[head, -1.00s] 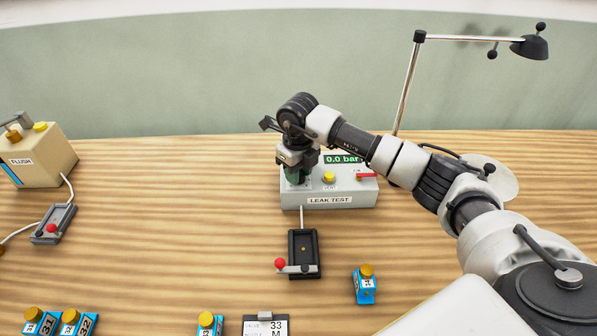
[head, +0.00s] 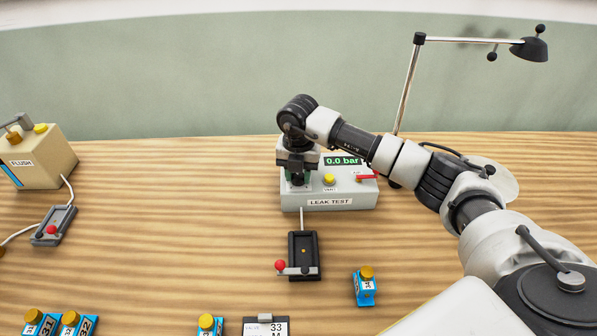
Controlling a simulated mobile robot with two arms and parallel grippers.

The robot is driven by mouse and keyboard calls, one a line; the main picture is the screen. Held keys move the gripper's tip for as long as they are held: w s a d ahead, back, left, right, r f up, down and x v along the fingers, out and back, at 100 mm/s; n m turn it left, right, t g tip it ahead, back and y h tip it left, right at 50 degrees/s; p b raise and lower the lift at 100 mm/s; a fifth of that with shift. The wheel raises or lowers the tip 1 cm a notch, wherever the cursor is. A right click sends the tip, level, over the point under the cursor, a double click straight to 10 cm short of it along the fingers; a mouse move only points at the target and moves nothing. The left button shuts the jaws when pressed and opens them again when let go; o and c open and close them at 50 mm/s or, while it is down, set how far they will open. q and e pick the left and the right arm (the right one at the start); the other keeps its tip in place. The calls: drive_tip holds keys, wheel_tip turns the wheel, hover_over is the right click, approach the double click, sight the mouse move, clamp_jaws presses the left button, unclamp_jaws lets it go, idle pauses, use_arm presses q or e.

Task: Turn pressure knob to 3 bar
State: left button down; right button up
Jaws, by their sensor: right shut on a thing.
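The grey leak test box (head: 352,196) stands at the middle of the table. Its green display (head: 341,160) reads 0.0 bar. My right gripper (head: 297,178) comes down from above onto the left part of the box's top. It is shut on the pressure knob, which the fingers and wrist mostly hide, so its pointer and any scale cannot be read. A dark green bit shows between the fingers. A yellow vent button (head: 329,179) and a red lever (head: 366,178) sit on the box to the right of the gripper. My left gripper is out of view.
A black fixture with a red-knobbed lever (head: 304,256) lies in front of the box, joined by a cable. A blue nozzle block (head: 365,287) stands to its right. A flush box (head: 38,160) is far left. A lamp (head: 405,80) stands behind my right arm.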

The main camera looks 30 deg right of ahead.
sight(299, 175)
drive_tip(key=m+p, duration=0.1)
drive_tip(key=m, duration=0.5)
drive_tip(key=shift+r, duration=0.1)
drive_tip(key=shift+m, duration=0.4)
drive_tip(key=o, duration=0.9)
wheel_tip(299, 175, up, 11)
drive_tip(key=shift+f+b, duration=0.15)
drive_tip(key=shift+b, duration=0.85)
